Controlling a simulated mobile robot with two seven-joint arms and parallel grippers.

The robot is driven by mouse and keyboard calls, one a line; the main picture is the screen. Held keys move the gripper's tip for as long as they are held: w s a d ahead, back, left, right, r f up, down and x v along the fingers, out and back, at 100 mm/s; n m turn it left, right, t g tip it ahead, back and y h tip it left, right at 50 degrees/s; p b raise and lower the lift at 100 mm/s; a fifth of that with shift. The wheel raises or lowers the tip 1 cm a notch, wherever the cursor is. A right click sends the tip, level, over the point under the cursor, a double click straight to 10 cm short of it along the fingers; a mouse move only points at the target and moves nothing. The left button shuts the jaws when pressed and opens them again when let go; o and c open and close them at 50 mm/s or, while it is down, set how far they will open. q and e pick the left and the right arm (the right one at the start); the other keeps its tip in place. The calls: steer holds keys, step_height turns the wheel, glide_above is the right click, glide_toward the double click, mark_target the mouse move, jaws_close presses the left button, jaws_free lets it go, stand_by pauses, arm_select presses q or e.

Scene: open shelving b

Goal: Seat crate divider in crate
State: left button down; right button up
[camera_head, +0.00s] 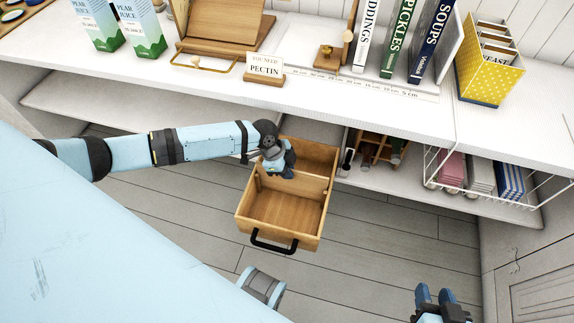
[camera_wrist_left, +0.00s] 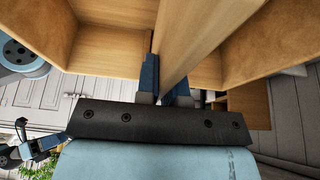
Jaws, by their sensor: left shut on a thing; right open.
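The crate (camera_head: 283,213) is a light wooden open box with a black bar handle on its near side. It sits below the counter, its far part close to the lower shelf. The crate divider (camera_head: 305,183) is a thin wooden panel standing across the crate between its side walls. My left gripper (camera_head: 281,165) reaches into the crate from the left and is shut on the divider. In the left wrist view the divider (camera_wrist_left: 197,38) runs between the blue fingers (camera_wrist_left: 165,82). The divider's lower edge is hidden. My right gripper (camera_head: 435,297) is open and empty at lower right, apart from the crate.
A wooden rack with bottles (camera_head: 378,148) stands on the lower shelf just right of the crate. A white wire basket (camera_head: 480,180) is further right. Books (camera_head: 398,45), a PECTIN sign (camera_head: 264,70) and juice cartons (camera_head: 140,25) stand on the counter (camera_head: 350,95). The floor in front is clear.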

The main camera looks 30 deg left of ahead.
arm_select(q)
steer(key=shift+f, duration=0.25)
arm_select(e)
steer(key=shift+r, duration=0.1)
arm_select(q)
steer(key=shift+f+b, duration=0.45)
steer(key=shift+f, duration=0.15)
arm_select(e)
steer(key=shift+f, duration=0.25)
arm_select(q)
steer(key=c, duration=1.2)
jaws_free()
arm_select(e)
steer(key=shift+r, duration=0.1)
arm_select(q)
steer(key=shift+o, duration=0.2)
steer(key=p+v, duration=0.3)
steer(key=v, duration=0.9)
steer(key=shift+a+r, duration=0.1)
steer(key=shift+r, duration=0.15)
steer(key=shift+s+a+r, duration=0.1)
steer(key=shift+a+r, duration=0.1)
steer(key=shift+r, duration=0.4)
arm_select(e)
steer(key=shift+s+d, duration=0.1)
steer(key=shift+d, duration=0.15)
steer(key=shift+r, duration=0.2)
